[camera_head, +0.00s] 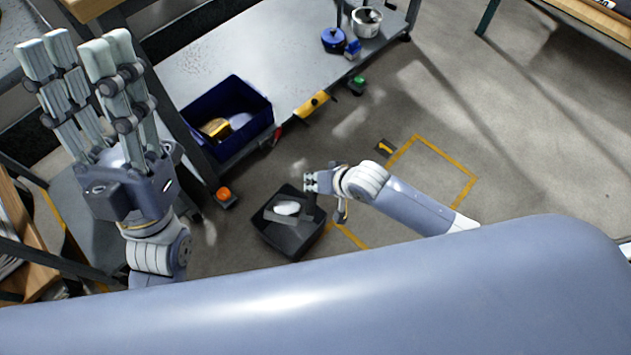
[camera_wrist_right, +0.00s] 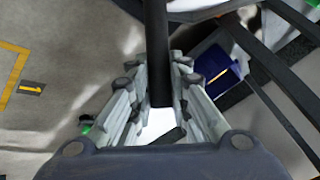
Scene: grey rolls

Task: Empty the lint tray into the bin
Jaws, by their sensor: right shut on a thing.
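The grey lint tray (camera_head: 273,216) shows over the black bin (camera_head: 290,243) in the head view, with a white wad of lint (camera_head: 288,208) on it. The tray looks roughly level; its height over the bin is hard to tell. My right gripper (camera_head: 312,183) is shut on the tray at the bin's upper right. In the right wrist view a dark bar (camera_wrist_right: 158,55) runs between the fingers (camera_wrist_right: 160,95), with a white patch below. My left gripper (camera_head: 80,60) is open and empty, raised at the upper left, away from the bin.
A grey low shelf (camera_head: 225,55) carries a blue crate (camera_head: 247,140) with a yellow item, a blue pot (camera_head: 334,40) and a silver pot (camera_head: 366,22). An orange-topped object (camera_head: 224,194) stands on the floor left of the bin. Yellow-marked floor (camera_head: 430,175) at right is clear.

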